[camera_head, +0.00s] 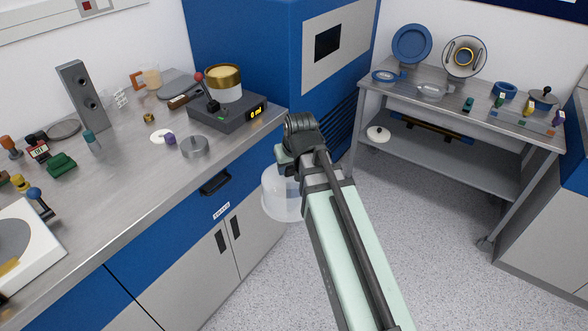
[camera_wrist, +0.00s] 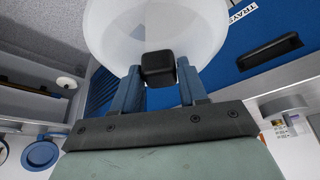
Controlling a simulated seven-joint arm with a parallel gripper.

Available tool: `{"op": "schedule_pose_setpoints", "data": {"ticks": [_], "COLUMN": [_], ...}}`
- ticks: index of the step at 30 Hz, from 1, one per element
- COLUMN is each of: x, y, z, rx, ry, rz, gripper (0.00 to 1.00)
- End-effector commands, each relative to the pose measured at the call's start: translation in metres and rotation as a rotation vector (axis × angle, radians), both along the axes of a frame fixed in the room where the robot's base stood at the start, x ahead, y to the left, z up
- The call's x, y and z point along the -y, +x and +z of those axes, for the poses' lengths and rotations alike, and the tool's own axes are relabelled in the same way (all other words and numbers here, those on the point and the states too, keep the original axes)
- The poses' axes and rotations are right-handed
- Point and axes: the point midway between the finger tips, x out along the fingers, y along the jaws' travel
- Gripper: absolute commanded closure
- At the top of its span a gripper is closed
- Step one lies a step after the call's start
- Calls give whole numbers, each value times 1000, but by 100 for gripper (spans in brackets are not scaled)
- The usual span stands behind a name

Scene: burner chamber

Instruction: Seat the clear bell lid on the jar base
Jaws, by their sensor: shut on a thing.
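The clear bell lid (camera_head: 283,197) hangs below my gripper (camera_head: 290,158), in front of the counter and clear of it. The wrist view shows the translucent lid (camera_wrist: 190,30) with its black knob (camera_wrist: 158,68) between the two blue fingers of my gripper (camera_wrist: 160,78), which is shut on the knob. The head view partly hides the knob and fingers behind the wrist. A white block with a round grey plate (camera_head: 48,247) lies at the lower left of the counter, cut by the frame edge. It may be the jar base; I cannot tell for certain.
The steel counter (camera_head: 120,190) has a bare stretch in its middle. On it stand a grey device with a gold-banded jar (camera_head: 223,83), a knobbed metal dish (camera_head: 195,147) and a tall grey speaker-like box (camera_head: 82,95). A side table (camera_head: 450,105) holds dishes at the right.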

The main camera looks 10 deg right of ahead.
Motion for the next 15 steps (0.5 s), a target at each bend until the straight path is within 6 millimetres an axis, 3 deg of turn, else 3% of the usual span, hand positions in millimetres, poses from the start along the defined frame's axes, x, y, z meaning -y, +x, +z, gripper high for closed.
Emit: {"op": "schedule_pose_setpoints", "data": {"ticks": [3, 15], "x": [-42, -167], "y": [-6, -55], "z": [25, 100], "rx": [4, 4], "ry": [1, 1], "rz": [128, 550], "gripper": [88, 88]}}
